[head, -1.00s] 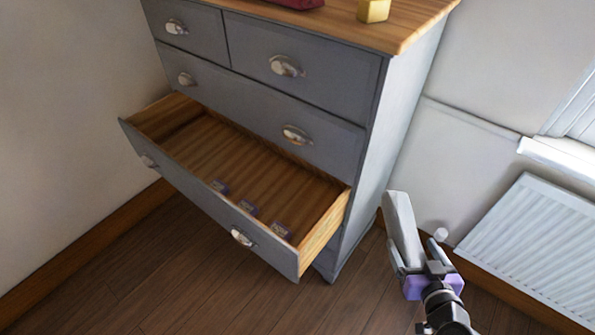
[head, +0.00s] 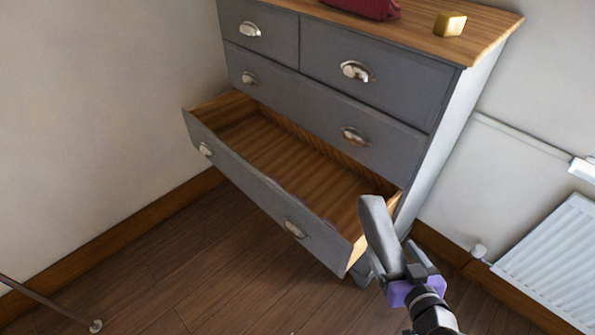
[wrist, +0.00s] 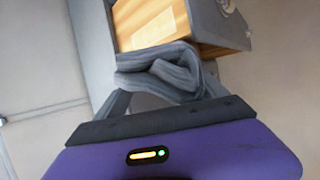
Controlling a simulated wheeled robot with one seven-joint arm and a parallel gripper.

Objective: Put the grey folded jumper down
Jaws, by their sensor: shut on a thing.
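The grey folded jumper (head: 380,236) is a flat folded bundle held upright in my gripper (head: 402,262). In the wrist view the jumper (wrist: 158,72) shows its folded layers between the fingers. My gripper is shut on it, in front of the right end of an open drawer (head: 268,205) of the grey chest of drawers (head: 375,100). In the head view the jumper overlaps the drawer's right front corner. The wrist view shows the drawer's wooden side (wrist: 150,22) just beyond the jumper. The jumper is in the air, apart from the drawer floor.
The drawer's visible floor is bare wood; its front panel hides the near part. A red item (head: 362,8) and a yellow block (head: 450,24) are on the chest top. A white radiator (head: 550,262) is at the right. Wooden floor (head: 190,270) lies in front.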

